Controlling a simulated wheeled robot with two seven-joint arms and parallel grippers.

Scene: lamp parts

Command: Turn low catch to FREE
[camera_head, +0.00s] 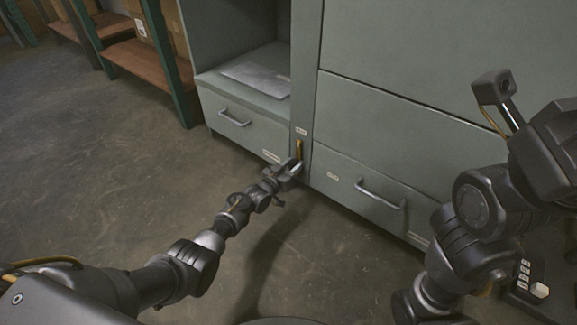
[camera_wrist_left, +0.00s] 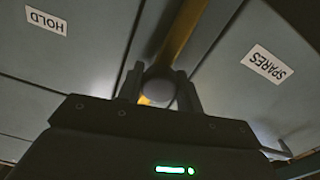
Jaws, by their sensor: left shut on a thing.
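The low catch is a brass-yellow lever (camera_head: 299,148) on the narrow grey post between the two lower drawers. It stands roughly upright in the head view. In the left wrist view the yellow lever (camera_wrist_left: 182,28) runs up from a round grey knob (camera_wrist_left: 160,86). My left gripper (camera_head: 293,168) is at the lower end of the catch. In the left wrist view its fingers (camera_wrist_left: 160,92) stand on either side of the knob and are shut on it. The fingers hide part of the knob. My right arm is at the right, but its gripper is not in view.
A left drawer (camera_head: 240,125) and a right drawer (camera_head: 350,180) with bar handles flank the post. Wrist-view labels read HOLD (camera_wrist_left: 46,20) and SPARES (camera_wrist_left: 267,63). A small label (camera_head: 301,131) sits above the catch, too small to read. Open floor (camera_head: 110,150) lies left.

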